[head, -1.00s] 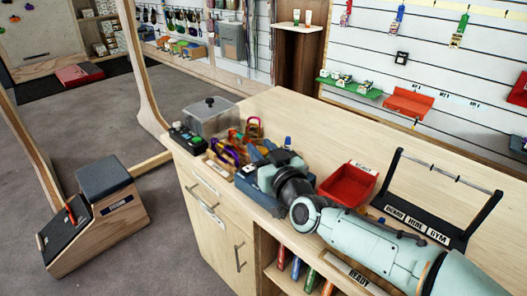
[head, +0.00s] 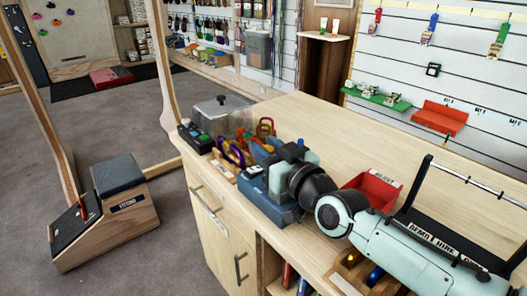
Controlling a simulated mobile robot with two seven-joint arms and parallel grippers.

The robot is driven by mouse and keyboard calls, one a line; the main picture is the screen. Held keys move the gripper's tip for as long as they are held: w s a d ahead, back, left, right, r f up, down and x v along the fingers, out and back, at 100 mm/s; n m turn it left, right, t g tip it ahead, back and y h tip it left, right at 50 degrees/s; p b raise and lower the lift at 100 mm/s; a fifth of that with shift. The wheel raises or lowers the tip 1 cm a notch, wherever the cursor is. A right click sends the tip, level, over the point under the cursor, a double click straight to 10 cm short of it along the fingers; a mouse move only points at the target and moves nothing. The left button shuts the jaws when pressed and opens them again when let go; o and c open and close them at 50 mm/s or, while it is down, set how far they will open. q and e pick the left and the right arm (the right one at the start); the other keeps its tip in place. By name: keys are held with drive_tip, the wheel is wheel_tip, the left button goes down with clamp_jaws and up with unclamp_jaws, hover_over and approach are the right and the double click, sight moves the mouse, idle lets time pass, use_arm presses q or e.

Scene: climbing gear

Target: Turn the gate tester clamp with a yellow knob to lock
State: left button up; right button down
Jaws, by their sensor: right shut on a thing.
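The gate tester (head: 268,200) is a blue-grey device on the wooden counter. My right gripper (head: 268,152) is over the tester, its arm coming in from the lower right. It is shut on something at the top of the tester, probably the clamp. The clamp's yellow knob cannot be made out behind the gripper and black wrist, so which way it is turned cannot be told. My left gripper is not in view.
Left of the tester are a wooden tray (head: 222,170) with coloured carabiners, a dark box with a green button (head: 196,138) and a clear lidded bin (head: 222,117). A red tray (head: 372,190) and a black rack (head: 440,235) stand right. The counter behind is clear.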

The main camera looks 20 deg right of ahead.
idle(0.3)
drive_tip(key=c, duration=0.9)
unclamp_jaws()
drive_tip(key=shift+o, duration=0.2)
drive_tip(key=s+d, duration=0.1)
drive_tip(key=s, duration=1.2)
drive_tip(key=shift+s+d, duration=0.15)
drive_tip(key=shift+d, duration=0.25)
